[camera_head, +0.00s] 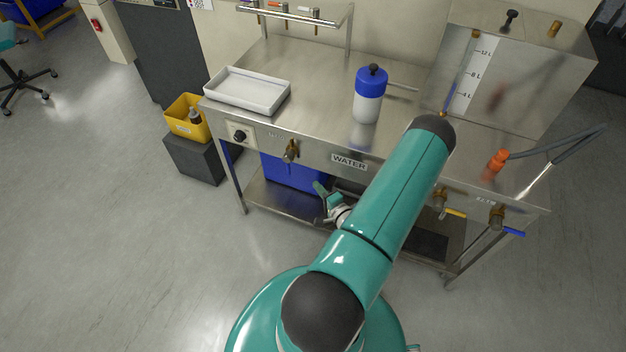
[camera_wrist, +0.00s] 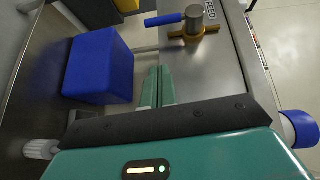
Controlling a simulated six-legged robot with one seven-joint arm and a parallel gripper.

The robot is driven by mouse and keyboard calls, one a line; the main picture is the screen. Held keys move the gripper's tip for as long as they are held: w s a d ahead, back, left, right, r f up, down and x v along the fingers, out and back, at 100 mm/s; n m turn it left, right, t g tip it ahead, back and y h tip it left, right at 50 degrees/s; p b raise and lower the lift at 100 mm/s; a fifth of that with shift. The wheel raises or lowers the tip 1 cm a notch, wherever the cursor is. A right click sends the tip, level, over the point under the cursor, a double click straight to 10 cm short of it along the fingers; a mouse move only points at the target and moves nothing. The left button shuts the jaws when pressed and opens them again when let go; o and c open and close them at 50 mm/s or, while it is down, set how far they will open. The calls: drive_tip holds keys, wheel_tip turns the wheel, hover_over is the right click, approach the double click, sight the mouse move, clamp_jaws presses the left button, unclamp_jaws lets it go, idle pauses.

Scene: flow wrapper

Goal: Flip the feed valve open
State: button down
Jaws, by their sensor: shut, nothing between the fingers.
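The feed valve (camera_wrist: 193,32) is a brass valve with a grey round stem on the steel front panel, beside a label reading FEED. Its blue lever (camera_wrist: 163,19) points left in the wrist view, along the panel. In the head view a brass valve (camera_head: 291,151) sits at the left of the panel; its lever cannot be made out against the blue bin. My gripper (camera_wrist: 157,86) has its two green fingers together and empty. They point toward the valve and are apart from it. In the head view my gripper (camera_head: 322,191) shows low, below the panel, partly behind my arm.
A blue bin (camera_wrist: 100,68) stands under the table, left of my fingers in the wrist view. Brass valves with yellow (camera_head: 455,213) and blue (camera_head: 514,232) levers are farther right. A white tray (camera_head: 247,91) and a blue-topped bottle (camera_head: 369,95) stand on top.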

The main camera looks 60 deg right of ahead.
drive_tip(key=shift+v, duration=1.85)
drive_tip(key=shift+a+f, duration=0.1)
drive_tip(key=shift+s, duration=0.1)
